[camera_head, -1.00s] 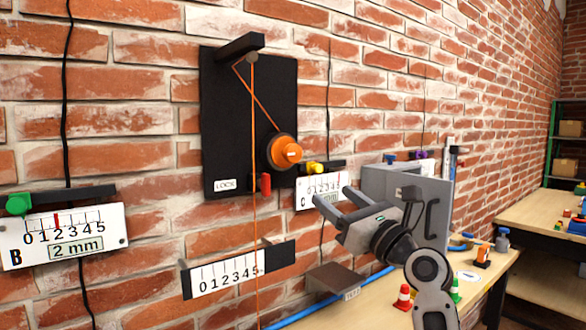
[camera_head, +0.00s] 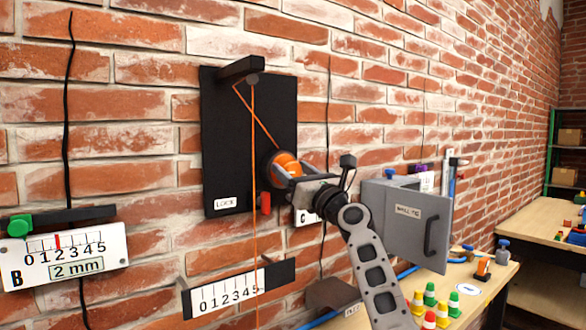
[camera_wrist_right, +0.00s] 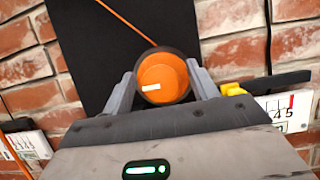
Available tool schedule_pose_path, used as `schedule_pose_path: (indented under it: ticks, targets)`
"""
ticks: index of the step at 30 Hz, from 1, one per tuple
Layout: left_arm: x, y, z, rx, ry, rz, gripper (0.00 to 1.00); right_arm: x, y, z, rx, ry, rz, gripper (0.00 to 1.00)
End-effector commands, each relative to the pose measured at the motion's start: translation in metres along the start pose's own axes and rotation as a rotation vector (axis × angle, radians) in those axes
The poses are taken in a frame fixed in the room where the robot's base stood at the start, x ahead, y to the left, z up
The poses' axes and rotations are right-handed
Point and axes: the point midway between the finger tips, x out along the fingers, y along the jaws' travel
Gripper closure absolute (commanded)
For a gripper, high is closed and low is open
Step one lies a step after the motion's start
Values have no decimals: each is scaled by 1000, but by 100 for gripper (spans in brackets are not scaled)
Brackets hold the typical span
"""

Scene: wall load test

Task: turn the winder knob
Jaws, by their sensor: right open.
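The orange winder knob (camera_head: 286,163) sits on a black drum on the black wall board (camera_head: 225,125). An orange cord runs from the drum up to a pulley and down past the ruler scale. My right gripper (camera_head: 279,180) is at the knob, partly covering it in the head view. In the right wrist view the knob (camera_wrist_right: 163,78), with a white mark on its face, lies between the two open fingers (camera_wrist_right: 162,82). I cannot tell whether they touch it. My left gripper is out of view.
A red lever (camera_head: 265,203) and a "LOCK" label (camera_head: 225,203) are low on the board. A ruler scale (camera_head: 228,293) hangs below. A grey cabinet (camera_head: 408,218) is right of my arm. The workbench holds several small cones (camera_head: 430,293). Scale B (camera_head: 65,255) is at left.

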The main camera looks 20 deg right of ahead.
Motion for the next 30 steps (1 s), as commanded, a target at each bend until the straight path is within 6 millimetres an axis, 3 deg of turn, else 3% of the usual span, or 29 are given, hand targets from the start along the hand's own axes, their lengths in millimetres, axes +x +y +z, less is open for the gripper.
schedule_pose_path:
  ticks: [12,17,30]
  targets:
    - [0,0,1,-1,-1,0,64,8,0,0,0,0,-1,41]
    - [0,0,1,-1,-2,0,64,8,0,0,0,1,-1,83]
    - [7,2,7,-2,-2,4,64,6,0,-3,-65,0,25,83]
